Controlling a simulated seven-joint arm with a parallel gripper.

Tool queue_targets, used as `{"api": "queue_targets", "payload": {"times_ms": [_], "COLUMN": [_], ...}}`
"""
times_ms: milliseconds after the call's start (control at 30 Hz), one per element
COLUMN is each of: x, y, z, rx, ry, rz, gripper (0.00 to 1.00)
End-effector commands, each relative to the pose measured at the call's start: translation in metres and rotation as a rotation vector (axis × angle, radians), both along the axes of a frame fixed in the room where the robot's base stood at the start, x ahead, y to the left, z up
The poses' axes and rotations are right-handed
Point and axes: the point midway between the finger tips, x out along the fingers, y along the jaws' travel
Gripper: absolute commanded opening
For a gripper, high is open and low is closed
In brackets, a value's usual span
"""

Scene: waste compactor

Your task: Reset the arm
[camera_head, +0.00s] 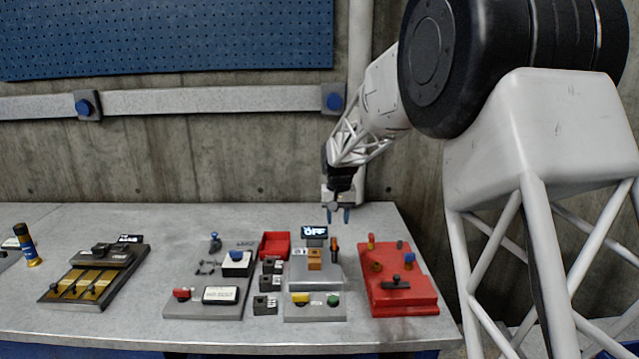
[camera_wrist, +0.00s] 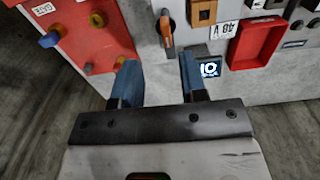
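My gripper (camera_head: 338,215) hangs over the back of the grey table (camera_head: 220,325), above and behind the small display. It points down, with its two blue fingers apart and nothing between them. In the wrist view the open fingers (camera_wrist: 155,82) show a clear gap with bare table surface behind. My white arm (camera_head: 380,95) comes in from the right, bent down toward the table.
A red panel (camera_head: 405,300) with knobs is to the right. A red tray (camera_head: 275,246), black blocks and button panels lie left. The concrete wall (camera_head: 230,160) is behind.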

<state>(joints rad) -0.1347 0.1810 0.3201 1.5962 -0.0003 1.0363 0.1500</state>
Motion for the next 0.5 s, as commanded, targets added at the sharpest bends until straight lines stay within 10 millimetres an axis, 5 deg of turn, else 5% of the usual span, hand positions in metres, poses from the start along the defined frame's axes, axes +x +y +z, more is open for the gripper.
{"api": "queue_targets", "payload": {"times_ms": [500], "x": [-0.115], "y": [-0.04], "z": [0.066], "rx": [0.003], "ry": [-0.053], "rz": [-0.002], "gripper": [0.39]}}
